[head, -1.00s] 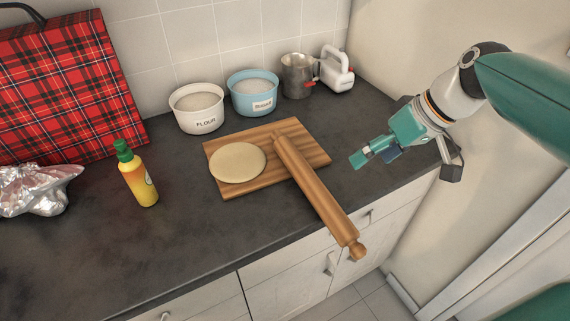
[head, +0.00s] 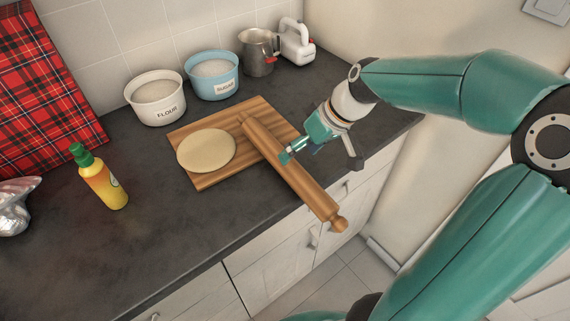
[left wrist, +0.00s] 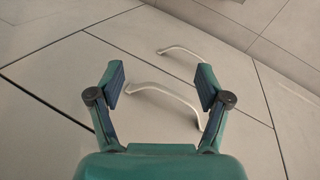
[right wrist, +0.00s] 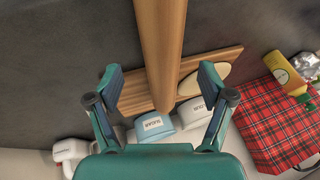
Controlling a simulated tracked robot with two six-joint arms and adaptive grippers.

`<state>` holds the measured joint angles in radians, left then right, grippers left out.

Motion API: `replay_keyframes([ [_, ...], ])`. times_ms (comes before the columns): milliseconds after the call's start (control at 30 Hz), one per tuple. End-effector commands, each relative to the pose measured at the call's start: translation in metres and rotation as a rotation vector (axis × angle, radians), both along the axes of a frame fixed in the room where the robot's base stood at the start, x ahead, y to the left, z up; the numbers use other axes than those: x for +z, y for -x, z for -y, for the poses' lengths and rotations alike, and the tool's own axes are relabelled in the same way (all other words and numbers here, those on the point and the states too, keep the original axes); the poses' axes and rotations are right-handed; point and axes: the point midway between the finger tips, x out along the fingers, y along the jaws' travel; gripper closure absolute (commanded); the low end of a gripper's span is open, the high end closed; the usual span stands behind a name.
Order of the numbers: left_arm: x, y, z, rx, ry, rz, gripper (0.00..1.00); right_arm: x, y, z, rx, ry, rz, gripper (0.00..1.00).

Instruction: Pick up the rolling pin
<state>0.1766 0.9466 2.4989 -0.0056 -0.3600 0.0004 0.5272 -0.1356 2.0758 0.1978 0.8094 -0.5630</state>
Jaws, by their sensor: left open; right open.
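The wooden rolling pin (head: 290,172) lies slantwise across the right part of the cutting board (head: 190,181), its near end sticking out past the counter's front edge. My right gripper (head: 288,156) is open over the middle of the pin in the head view. In the right wrist view, the pin (right wrist: 160,45) runs between the two open fingers (right wrist: 162,85), and nothing shows them closed on it. My left gripper (left wrist: 160,85) is open and empty, facing cabinet fronts with handles; it is not in the head view.
A round of dough (head: 206,150) lies on the board. A flour bowl (head: 156,103), sugar bowl (head: 212,80), metal jug (head: 258,55) and white mixer (head: 296,42) stand behind. The front counter is clear.

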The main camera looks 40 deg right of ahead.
Motion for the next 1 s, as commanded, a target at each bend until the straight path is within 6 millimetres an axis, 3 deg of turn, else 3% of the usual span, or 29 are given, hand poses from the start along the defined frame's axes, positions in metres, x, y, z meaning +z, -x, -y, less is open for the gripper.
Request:
replay_keyframes([
  [400,0.008,0.000,0.000,0.000,0.000,0.000,0.23,-0.042,-0.016,-0.015,0.001,-0.003,-0.005,0.19],
  [700,0.008,0.000,0.000,0.000,0.000,0.000,0.23,-0.047,-0.019,-0.016,0.000,0.000,-0.001,0.19],
  [1000,0.008,0.000,0.000,0.000,0.000,0.000,0.23,-0.047,-0.019,-0.016,0.000,0.000,-0.001,0.68],
])
